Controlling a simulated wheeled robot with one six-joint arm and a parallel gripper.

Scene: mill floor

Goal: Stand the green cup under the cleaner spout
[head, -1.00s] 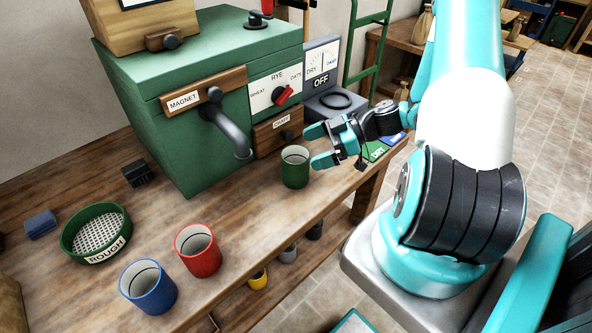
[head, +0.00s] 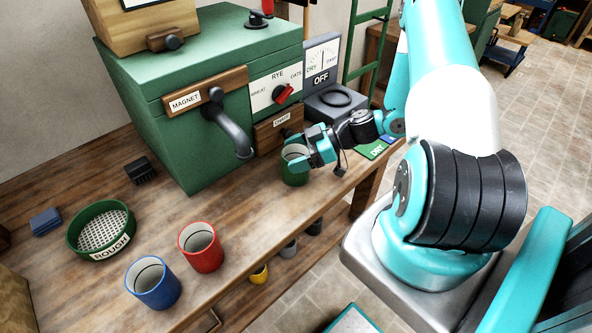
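The green cup (head: 294,178) stands upright on the bench, to the right of the cleaner spout (head: 232,135) and in front of the chaff drawer. The spout is a dark bent pipe on the green cleaner (head: 205,82), and the bench below its mouth is bare. My gripper (head: 301,157) is at the cup from the right, its teal fingers at the upper part of the cup, one on the near side. The fingers cover part of the cup's rim. Whether they press on the cup or stand a little apart I cannot tell.
A red cup (head: 201,248) and a blue cup (head: 153,284) stand at the front of the bench (head: 230,225). A round green sieve marked ROUGH (head: 100,232), a dark brush (head: 140,171) and a blue block (head: 46,221) lie left. A grey meter box (head: 335,103) reading OFF stands behind my gripper.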

